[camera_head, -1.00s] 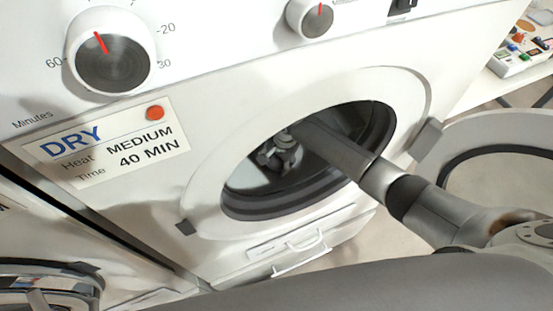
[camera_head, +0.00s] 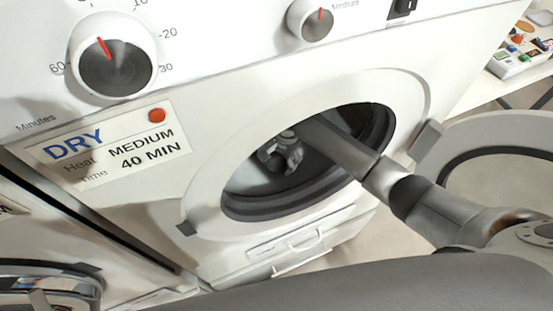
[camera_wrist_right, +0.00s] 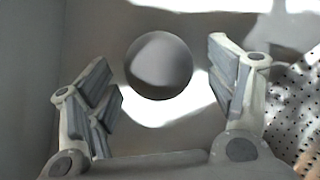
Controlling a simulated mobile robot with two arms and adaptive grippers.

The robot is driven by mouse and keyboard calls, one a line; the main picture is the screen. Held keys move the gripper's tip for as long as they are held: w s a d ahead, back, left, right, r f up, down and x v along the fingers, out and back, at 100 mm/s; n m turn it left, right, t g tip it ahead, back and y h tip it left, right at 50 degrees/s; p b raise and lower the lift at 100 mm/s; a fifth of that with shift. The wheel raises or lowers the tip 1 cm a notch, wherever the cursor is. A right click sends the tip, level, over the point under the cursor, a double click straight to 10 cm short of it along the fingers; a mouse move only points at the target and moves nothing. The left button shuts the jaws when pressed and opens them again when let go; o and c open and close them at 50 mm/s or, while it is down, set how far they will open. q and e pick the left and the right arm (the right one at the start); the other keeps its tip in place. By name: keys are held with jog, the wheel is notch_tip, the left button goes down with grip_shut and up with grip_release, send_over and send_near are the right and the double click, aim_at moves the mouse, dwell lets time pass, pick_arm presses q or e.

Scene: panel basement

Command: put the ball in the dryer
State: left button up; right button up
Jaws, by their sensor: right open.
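The dryer (camera_head: 160,215) is white, with its round door open to the right and its drum opening (camera_head: 245,185) facing me. My right arm reaches through the opening, and my right gripper (camera_head: 283,158) is inside the drum. In the right wrist view a grey ball (camera_wrist_right: 159,66) lies inside the drum, beyond the fingertips of my right gripper (camera_wrist_right: 165,95). The fingers are spread wide and do not appear to touch the ball. The ball cannot be made out in the head view. My left gripper is not in view.
The open dryer door (camera_head: 500,150) stands at the right. A dial (camera_head: 115,65) and a DRY label (camera_head: 110,150) are on the front. Another machine's chrome-ringed door (camera_head: 50,285) is at the lower left. A table with small items (camera_head: 515,60) is at the upper right.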

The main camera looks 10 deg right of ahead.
aim_at(283, 161)
jog(key=r, duration=0.3)
jog(key=s+d+r, duration=0.1)
jog(key=r, duration=0.2)
jog(key=r+p, duration=0.1)
jog(key=r, duration=0.2)
jog(key=shift+s+d+r, duration=0.15)
jog(key=shift+s+r, duration=0.05)
jog(key=shift+r, duration=0.1)
